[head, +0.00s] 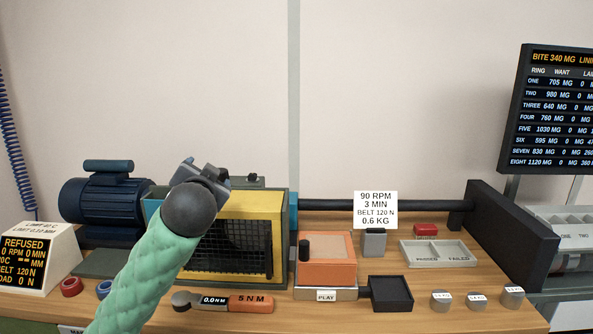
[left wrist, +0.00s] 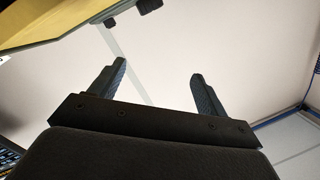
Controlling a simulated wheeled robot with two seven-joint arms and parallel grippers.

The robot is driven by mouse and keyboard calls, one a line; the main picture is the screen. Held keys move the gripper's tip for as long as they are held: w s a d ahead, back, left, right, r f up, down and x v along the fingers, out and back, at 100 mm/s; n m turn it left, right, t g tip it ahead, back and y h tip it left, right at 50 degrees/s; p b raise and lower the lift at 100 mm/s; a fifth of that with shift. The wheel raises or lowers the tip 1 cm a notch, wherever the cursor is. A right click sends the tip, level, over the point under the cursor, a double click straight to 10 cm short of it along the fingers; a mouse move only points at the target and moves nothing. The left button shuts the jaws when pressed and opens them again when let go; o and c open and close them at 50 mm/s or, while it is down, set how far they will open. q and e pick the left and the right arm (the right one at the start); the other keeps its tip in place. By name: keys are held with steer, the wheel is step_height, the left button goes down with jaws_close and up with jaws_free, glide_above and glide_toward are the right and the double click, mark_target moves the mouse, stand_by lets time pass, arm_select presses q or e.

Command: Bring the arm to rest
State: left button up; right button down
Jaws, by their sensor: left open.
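My left arm comes in from the lower left in the head view, in a green padded sleeve. Its dark rounded wrist and gripper (head: 203,174) are raised in front of the top left of a yellow guarded machine (head: 263,208). In the left wrist view the two dark fingers of my left gripper (left wrist: 158,85) stand wide apart with nothing between them. Behind them is plain wall. The yellow machine edge (left wrist: 70,24) shows at the top left of that view, apart from the fingers. My right gripper is in neither view.
A blue motor (head: 98,205) stands left of the yellow machine. A torque wrench (head: 225,301) lies at the front. An orange box (head: 326,262), a black tray (head: 390,293), a passed/failed tray (head: 438,253) and several labelled weights (head: 440,299) are to the right. The air above the bench's right half is free.

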arm_select(q)
steer(key=s+d+f+n+g+h+p, duration=0.15)
steer(key=s+f+g, duration=0.45)
steer(key=f, duration=1)
steer(key=s+d+f+g+h+p, duration=0.1)
steer(key=s+d+f+g+h, duration=0.15)
steer(key=s+f, duration=1.05)
steer(key=s+d+f+n+g+p, duration=0.2)
steer(key=s+f+g, duration=0.4)
steer(key=s+f, duration=1.7)
steer(key=shift+s, duration=0.7)
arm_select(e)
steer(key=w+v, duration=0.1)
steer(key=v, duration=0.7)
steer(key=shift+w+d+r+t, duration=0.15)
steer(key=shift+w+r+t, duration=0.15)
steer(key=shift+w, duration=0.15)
arm_select(q)
steer(key=shift+f, duration=0.1)
